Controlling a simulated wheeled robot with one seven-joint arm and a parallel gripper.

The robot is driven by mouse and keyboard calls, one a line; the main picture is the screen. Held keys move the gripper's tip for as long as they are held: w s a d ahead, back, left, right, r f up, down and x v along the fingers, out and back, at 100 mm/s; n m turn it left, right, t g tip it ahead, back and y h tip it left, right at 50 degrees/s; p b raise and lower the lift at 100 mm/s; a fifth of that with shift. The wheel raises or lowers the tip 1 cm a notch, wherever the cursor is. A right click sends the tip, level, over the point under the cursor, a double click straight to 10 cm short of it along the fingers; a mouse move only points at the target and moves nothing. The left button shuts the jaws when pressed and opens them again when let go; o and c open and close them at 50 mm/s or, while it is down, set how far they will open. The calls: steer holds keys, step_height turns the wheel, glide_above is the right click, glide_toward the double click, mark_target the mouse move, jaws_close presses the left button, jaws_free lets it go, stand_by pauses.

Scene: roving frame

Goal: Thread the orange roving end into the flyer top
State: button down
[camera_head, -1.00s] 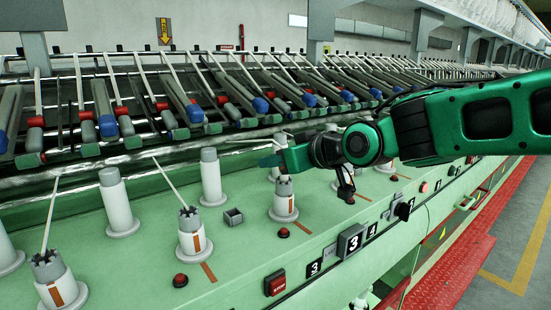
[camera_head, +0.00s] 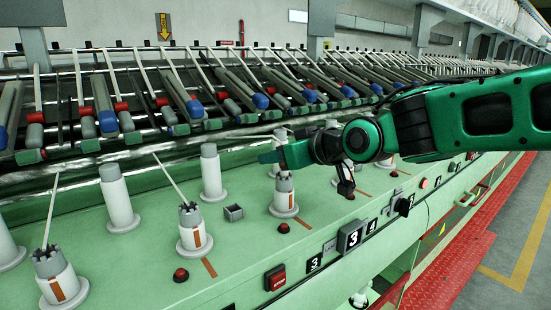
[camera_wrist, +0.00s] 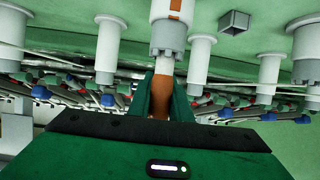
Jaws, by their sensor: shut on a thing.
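My gripper (camera_head: 270,157) is just above a flyer top (camera_head: 284,178) in the middle of the machine. In the wrist view its green fingers (camera_wrist: 162,98) are shut on the orange roving (camera_wrist: 160,84). A white length of roving (camera_wrist: 163,64) runs from the orange part to the grey notched flyer top (camera_wrist: 169,38), shown upside down. The white part overlaps the flyer's rim in this view; I cannot tell whether it is inside the opening. In the head view, my gripper and wrist hide most of the roving.
Two other flyers (camera_head: 193,228) (camera_head: 61,283) at left have pale rovings leaning out of their tops. A small square box (camera_head: 233,212), red buttons (camera_head: 181,275) and number plates (camera_head: 350,236) are on the green rail. Drafting rollers (camera_head: 190,105) line the back.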

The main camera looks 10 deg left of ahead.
steer(key=shift+f, duration=0.25)
steer(key=shift+f, duration=0.3)
steer(key=shift+f, duration=0.1)
steer(key=c, duration=1.5)
jaws_free()
steer(key=shift+c, duration=0.2)
steer(key=shift+o, duration=0.7)
steer(key=o, duration=0.3)
steer(key=shift+r, duration=5)
